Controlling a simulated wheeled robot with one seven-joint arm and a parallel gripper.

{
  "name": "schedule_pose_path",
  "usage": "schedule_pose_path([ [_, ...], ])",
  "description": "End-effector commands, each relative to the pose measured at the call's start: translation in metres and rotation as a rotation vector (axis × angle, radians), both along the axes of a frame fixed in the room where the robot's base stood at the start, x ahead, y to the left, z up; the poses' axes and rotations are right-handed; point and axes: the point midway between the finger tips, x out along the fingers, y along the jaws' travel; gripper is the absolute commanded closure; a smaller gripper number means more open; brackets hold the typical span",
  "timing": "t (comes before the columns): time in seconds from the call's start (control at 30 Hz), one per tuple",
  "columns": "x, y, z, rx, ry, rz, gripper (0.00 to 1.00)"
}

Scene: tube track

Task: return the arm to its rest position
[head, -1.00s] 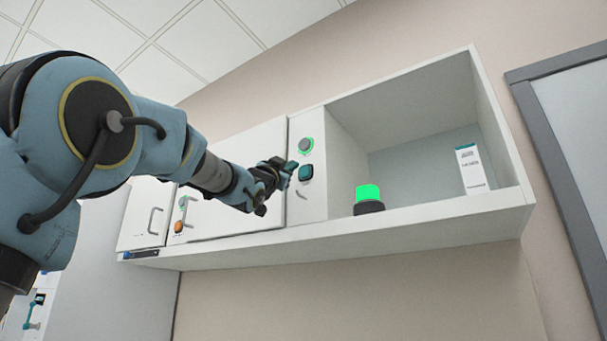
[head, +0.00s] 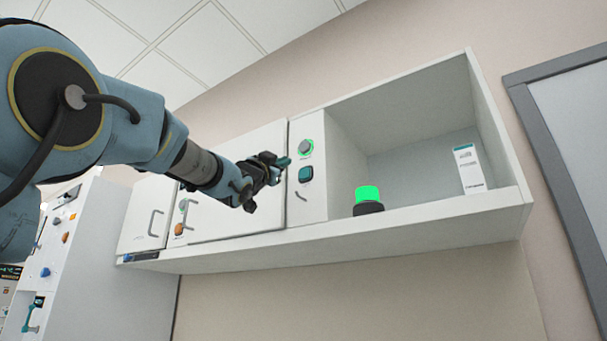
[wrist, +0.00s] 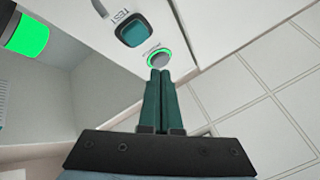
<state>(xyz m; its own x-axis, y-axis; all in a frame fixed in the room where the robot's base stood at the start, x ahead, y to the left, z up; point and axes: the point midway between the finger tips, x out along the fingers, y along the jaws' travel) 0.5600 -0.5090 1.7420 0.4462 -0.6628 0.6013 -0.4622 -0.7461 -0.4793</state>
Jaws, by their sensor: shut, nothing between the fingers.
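My gripper (head: 284,162) is raised in front of the wall cabinet, near its narrow control panel (head: 309,209). In the wrist view its two green fingers (wrist: 158,75) lie together, shut and empty. Their tips show just beside a round grey button with a lit green ring (wrist: 159,58); in the head view this ringed button (head: 306,146) is to the right of the fingertips, with a gap. My arm reaches in from the left and covers part of the cabinet door.
The dark teal TEST button (head: 306,174) is below the ringed button. A lit green beacon (head: 368,199) and a white box (head: 468,169) stand in the open shelf (head: 440,211). Closed doors (head: 148,215) with handles are at left. A white unit (head: 75,260) stands lower left.

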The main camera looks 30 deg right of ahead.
Motion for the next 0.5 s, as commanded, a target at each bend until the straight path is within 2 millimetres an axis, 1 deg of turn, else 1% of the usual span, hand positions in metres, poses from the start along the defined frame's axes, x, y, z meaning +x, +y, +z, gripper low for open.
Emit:
schedule_pose_path([
  [0.3, 0.000, 0.000, 0.000, 0.000, 0.000, 0.000, 1.00],
  [0.37, 0.002, 0.000, -0.003, 0.003, 0.007, 0.003, 1.00],
  [0.47, 0.018, 0.002, -0.021, 0.023, 0.053, 0.027, 1.00],
  [0.5, 0.028, 0.004, -0.034, 0.037, 0.088, 0.043, 1.00],
])
